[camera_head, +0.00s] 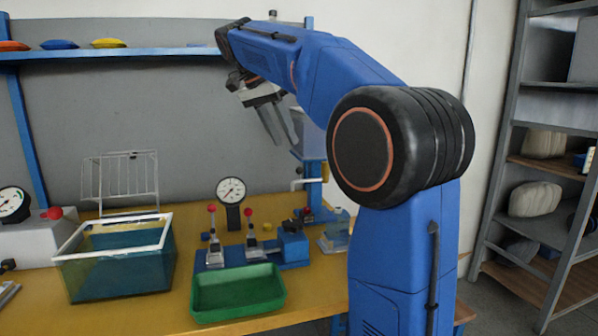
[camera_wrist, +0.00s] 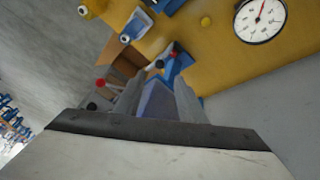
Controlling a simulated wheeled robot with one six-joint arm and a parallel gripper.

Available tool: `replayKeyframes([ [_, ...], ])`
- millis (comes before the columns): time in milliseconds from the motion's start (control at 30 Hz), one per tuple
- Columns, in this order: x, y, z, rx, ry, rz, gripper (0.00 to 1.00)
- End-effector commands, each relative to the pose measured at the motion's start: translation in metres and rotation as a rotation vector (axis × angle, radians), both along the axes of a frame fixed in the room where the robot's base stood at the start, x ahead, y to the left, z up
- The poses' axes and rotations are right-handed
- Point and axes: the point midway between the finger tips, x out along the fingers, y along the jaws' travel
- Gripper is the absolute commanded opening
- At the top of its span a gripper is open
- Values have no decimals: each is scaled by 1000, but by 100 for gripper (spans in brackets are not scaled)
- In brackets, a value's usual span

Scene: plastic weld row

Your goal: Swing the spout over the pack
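A pale bent pipe that looks like the spout (camera_head: 306,183) sticks out to the left from a blue stand (camera_head: 314,168) at the back right of the bench. A small clear container with a blue part (camera_head: 338,228), possibly the pack, sits in front of the stand, partly hidden by my arm. My gripper (camera_head: 278,140) hangs in the air above the bench, left of the stand's top and higher than the spout. In the wrist view, my gripper (camera_wrist: 158,95) has its fingers apart, with a blue-grey box (camera_wrist: 158,106) showing beyond the gap. Nothing is visibly held.
A pressure gauge (camera_head: 231,190) and red-knobbed levers on a blue base (camera_head: 262,252) stand below my gripper. A green tray (camera_head: 238,293), a water tank (camera_head: 118,262) and a wire rack (camera_head: 120,180) are farther left. A blue-edged shelf (camera_head: 120,53) runs behind.

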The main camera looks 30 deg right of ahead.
Motion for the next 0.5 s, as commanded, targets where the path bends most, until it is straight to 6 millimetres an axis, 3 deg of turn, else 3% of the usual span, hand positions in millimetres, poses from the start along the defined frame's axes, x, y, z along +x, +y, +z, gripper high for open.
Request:
replayKeyframes([
  [500, -6, -38, -81, 1, 2, 0, 37],
])
